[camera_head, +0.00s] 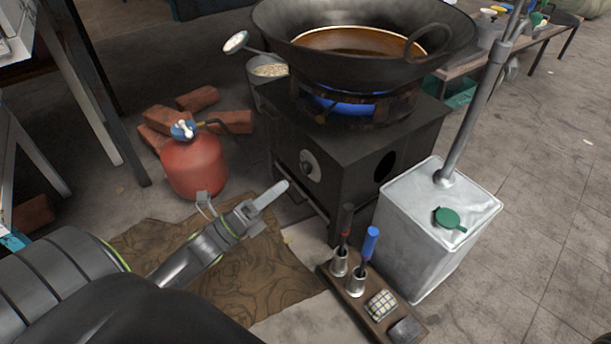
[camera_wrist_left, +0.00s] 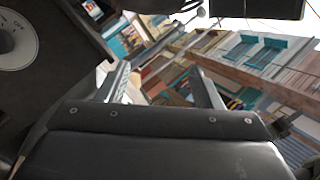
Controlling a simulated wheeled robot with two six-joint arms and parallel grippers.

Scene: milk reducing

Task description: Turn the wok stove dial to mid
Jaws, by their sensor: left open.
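The wok stove (camera_head: 345,190) is a dark box with a blue flame under a large black wok (camera_head: 290,42). Its dial (camera_head: 309,166) is a dark knob on a pale round plate on the stove's front. In the left wrist view the dial plate (camera_wrist_left: 22,48) shows at the upper left, cut by the frame edge; the knob's setting is too small to read. My left gripper (camera_head: 272,194) is open and empty, in front of the stove, left of and below the dial in the picture, apart from it. Its fingers also show in the left wrist view (camera_wrist_left: 164,82). My right gripper is not in view.
A red gas cylinder (camera_head: 194,165) stands left of the stove by loose bricks (camera_head: 198,98). A metal can (camera_head: 425,225) with a green cap and a wooden tool rack (camera_head: 358,307) stand right and front. A brown mat (camera_head: 270,270) lies below my gripper.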

